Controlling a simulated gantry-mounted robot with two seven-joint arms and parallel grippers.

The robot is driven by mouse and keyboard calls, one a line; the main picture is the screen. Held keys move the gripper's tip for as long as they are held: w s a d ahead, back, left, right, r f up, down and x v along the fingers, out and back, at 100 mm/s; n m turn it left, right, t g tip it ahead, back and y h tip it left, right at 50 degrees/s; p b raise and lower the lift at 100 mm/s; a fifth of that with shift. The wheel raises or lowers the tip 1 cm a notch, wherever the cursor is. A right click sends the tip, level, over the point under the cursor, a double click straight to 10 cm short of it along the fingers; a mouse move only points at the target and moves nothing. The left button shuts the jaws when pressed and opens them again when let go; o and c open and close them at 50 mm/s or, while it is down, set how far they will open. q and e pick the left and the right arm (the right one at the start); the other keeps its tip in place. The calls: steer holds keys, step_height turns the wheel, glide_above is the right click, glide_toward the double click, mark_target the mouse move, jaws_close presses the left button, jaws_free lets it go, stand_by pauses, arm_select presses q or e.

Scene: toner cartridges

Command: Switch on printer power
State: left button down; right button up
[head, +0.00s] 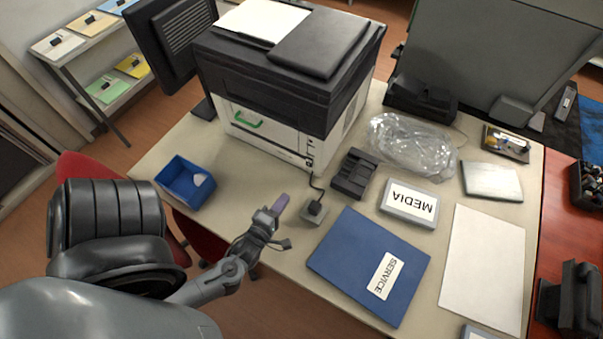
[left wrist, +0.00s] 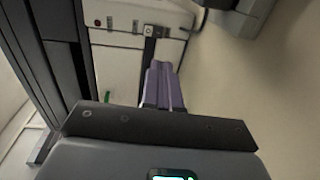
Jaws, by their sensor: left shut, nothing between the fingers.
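The printer (head: 270,125) is a black and white box at the back of the desk, with a green handle (head: 246,119) on its front. In the left wrist view the printer's front (left wrist: 120,60) shows a red dot (left wrist: 97,23) and a small black-and-white switch-like part (left wrist: 148,31). My left gripper (head: 283,199) has purple fingers, shut and empty, above the desk in front of the printer and apart from it. The fingertips (left wrist: 160,68) point toward the switch-like part in the wrist view. My right gripper is out of view.
A socket block with a plug (head: 314,211) sits just right of my left gripper. A blue bin (head: 184,184) is to the left. A black cartridge-like box (head: 354,173), a MEDIA box (head: 409,204), a blue SERVICE folder (head: 370,264) and a clear plastic bag (head: 412,145) lie to the right.

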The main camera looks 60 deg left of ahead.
mark_target(309, 166)
arm_select(q)
steer(key=x, duration=1.2)
steer(key=shift+w+a, duration=0.25)
steer(key=shift+w+a+f+b, duration=0.1)
steer(key=shift+w+a+b, duration=0.25)
steer(key=shift+w, duration=0.25)
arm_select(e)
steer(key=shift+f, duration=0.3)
